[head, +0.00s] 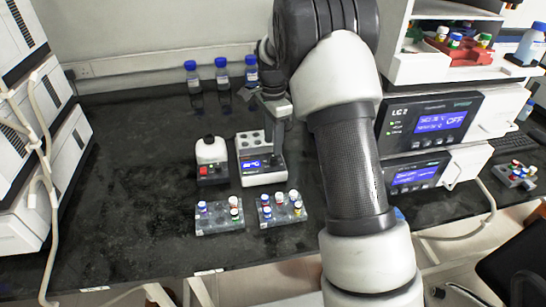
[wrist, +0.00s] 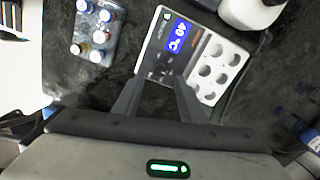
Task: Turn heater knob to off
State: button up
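The heater is a white block with round wells and a lit blue display (head: 259,171), standing mid-bench. In the wrist view the heater (wrist: 222,45) shows its display reading 40 °C. Its small dark knob (wrist: 160,68) is on the panel beside the display, near my fingertips. My gripper (wrist: 158,84) points down at the knob with its two fingers apart, one to each side of it. I cannot tell whether they touch it. In the head view my gripper (head: 276,130) is over the heater's right side and the knob is hard to make out.
A small device with a white vessel (head: 210,155) stands just left of the heater. Two vial racks (head: 220,219) (head: 282,212) sit in front. Blue-capped bottles (head: 222,72) stand behind. Stacked instruments (head: 430,122) are at right. The bench at left is clear.

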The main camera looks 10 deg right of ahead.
aim_at(273, 157)
notch_tip(273, 157, down, 6)
jog(key=shift+r+b, duration=0.1)
jog(key=shift+b, duration=0.3)
grip_shut()
